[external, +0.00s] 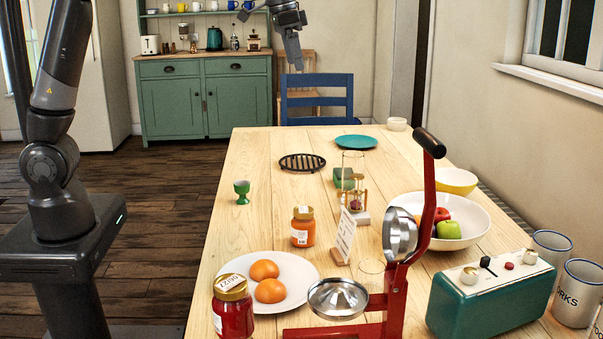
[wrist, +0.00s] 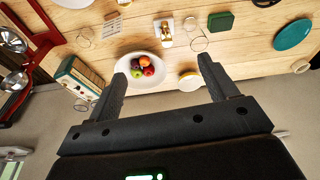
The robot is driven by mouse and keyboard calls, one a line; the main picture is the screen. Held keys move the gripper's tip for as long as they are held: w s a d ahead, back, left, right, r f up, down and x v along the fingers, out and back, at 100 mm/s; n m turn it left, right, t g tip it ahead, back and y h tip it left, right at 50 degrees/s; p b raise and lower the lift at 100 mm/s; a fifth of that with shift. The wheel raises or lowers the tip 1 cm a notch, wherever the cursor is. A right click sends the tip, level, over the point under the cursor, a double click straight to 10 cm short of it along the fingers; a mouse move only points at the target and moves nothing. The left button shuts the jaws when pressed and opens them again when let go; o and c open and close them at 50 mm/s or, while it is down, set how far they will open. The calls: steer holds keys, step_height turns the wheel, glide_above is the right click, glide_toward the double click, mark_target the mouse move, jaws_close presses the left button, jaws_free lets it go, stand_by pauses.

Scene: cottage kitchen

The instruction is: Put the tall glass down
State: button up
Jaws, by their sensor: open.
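A clear tall glass (external: 353,160) appears to stand upright on the wooden table, beside a green block (external: 342,179) and behind a small hourglass-like object. The glass also shows faintly in the wrist view (wrist: 199,43). A second clear glass (external: 371,266) is nearer the front, partly hidden by the card and red press; it shows in the wrist view too (wrist: 85,38). My gripper (external: 296,66) is high above the far end of the table, apart from both glasses. In the wrist view its jaws (wrist: 162,70) are spread with nothing between them.
A fruit bowl (external: 471,235), yellow bowl (external: 457,181), teal plate (external: 356,142) and black trivet (external: 302,162) are on the table (external: 255,150). A tall red press (external: 395,290) and green toaster-like box (external: 490,300) stand in front. The table's left middle is fairly clear.

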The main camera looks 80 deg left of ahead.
steer(key=s+d+t, duration=0.1)
steer(key=s+d, duration=0.2)
steer(key=s, duration=0.6)
steer(key=s+d+t, duration=0.1)
steer(key=s+d, duration=0.2)
steer(key=s, duration=0.7)
steer(key=s+d+f, duration=0.1)
steer(key=s+f, duration=0.3)
steer(key=s, duration=0.3)
steer(key=s+d+f+m+t, duration=0.1)
steer(key=s+d+f, duration=0.1)
steer(key=s+f, duration=0.2)
steer(key=s, duration=0.3)
steer(key=shift+s+f+h, duration=0.2)
steer(key=shift+f+h, duration=0.05)
steer(key=shift+h, duration=0.05)
